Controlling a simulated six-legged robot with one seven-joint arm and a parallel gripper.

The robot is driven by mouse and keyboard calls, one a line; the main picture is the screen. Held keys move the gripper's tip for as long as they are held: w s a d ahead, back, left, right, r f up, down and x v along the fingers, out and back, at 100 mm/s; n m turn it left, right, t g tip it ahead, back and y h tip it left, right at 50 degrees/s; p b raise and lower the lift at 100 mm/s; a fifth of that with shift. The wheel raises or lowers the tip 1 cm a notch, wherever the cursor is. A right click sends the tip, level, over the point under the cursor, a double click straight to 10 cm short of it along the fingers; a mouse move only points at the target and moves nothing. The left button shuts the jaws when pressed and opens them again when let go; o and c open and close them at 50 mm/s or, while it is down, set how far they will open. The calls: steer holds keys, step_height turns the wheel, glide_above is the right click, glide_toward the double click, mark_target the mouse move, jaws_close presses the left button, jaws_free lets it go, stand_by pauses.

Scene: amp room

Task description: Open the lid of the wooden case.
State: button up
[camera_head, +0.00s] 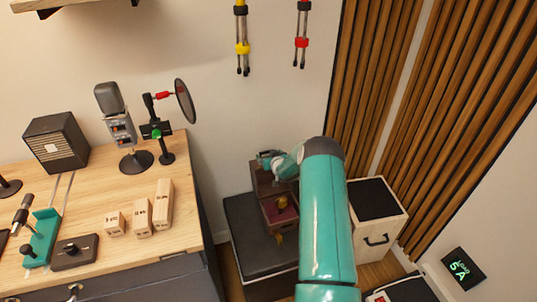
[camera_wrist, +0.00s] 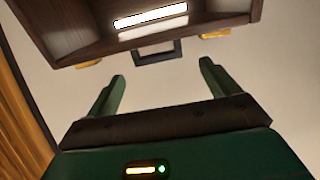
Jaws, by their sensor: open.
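The wooden case (camera_head: 279,221) is a small dark brown box on a black block, partly hidden behind my arm. Its lid (camera_head: 265,180) stands raised at the back, and a red interior shows below it. My gripper (camera_head: 266,157) is at the top of the raised lid. In the wrist view, dark wood of the case (camera_wrist: 85,28) fills the top, with a dark square handle (camera_wrist: 158,53) and two brass pieces along its edge. My gripper (camera_wrist: 162,72) is open there, its green fingers apart and empty, with the handle beyond the gap. Contact with the lid cannot be told.
The black block (camera_head: 258,238) stands on the floor between a wooden desk (camera_head: 100,205) and a pale box with a black top (camera_head: 378,200). The desk holds a microphone (camera_head: 118,115), a speaker and wooden blocks. Slatted wood panels (camera_head: 370,80) line the wall at right.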

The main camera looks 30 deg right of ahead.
mark_target(267, 152)
steer(key=shift+x, duration=1.65)
steer(key=shift+d, duration=0.1)
steer(key=shift+s, duration=0.1)
